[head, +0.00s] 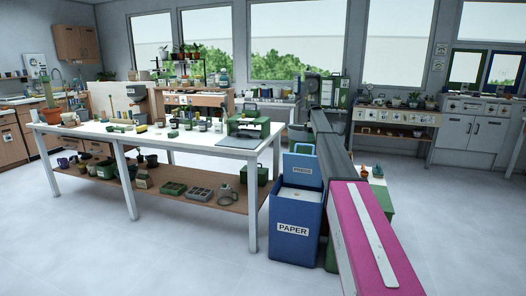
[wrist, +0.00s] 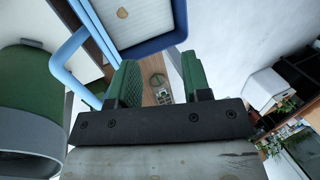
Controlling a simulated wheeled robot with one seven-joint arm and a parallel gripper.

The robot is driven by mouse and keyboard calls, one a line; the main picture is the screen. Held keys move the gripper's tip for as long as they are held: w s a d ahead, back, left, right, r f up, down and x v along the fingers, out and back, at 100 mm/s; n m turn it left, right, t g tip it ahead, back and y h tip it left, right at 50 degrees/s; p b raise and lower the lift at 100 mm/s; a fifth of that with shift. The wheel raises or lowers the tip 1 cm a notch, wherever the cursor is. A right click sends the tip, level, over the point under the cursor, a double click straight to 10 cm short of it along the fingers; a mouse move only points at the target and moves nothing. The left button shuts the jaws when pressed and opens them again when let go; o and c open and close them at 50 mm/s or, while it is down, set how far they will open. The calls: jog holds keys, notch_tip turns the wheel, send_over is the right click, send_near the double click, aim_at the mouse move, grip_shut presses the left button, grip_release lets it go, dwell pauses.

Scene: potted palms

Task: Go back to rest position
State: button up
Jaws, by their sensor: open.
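My gripper shows in the wrist view (wrist: 160,78) with its two green fingers spread apart. Nothing is held between them. Through the gap a strip of brown surface shows with small items on it. In the head view my arm reaches up from the lower right, past the blue bin. My gripper cannot be made out clearly there.
A blue PAPER bin (head: 296,226) stands close beside my arm, at the end of a long white table (head: 190,139). A blue frame (wrist: 70,62) is near my fingers in the wrist view. The floor (head: 150,258) at front left is clear.

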jog(key=s+a+f+m+t, duration=0.1)
jog(key=s+a+f+m, duration=0.1)
jog(key=s+f, duration=0.7)
jog(key=s+a+f+m, duration=0.3)
jog(key=s+f, duration=0.2)
jog(key=s, duration=0.9)
jog(key=s+a+f+m+t, duration=0.1)
jog(key=s+a+f+m, duration=0.1)
jog(key=s+f, duration=0.7)
jog(key=s+a+f+m, duration=0.1)
jog(key=s+f+m, duration=0.1)
jog(key=s, duration=1.5)
jog(key=s+a+f+m+t+h, duration=0.1)
jog(key=s+m, duration=0.4)
jog(key=s, duration=1.3)
jog(key=shift+s+a+f+t, duration=0.3)
jog(key=shift+a+f, duration=0.35)
jog(key=shift+f, duration=0.2)
jog(key=shift+w, duration=0.1)
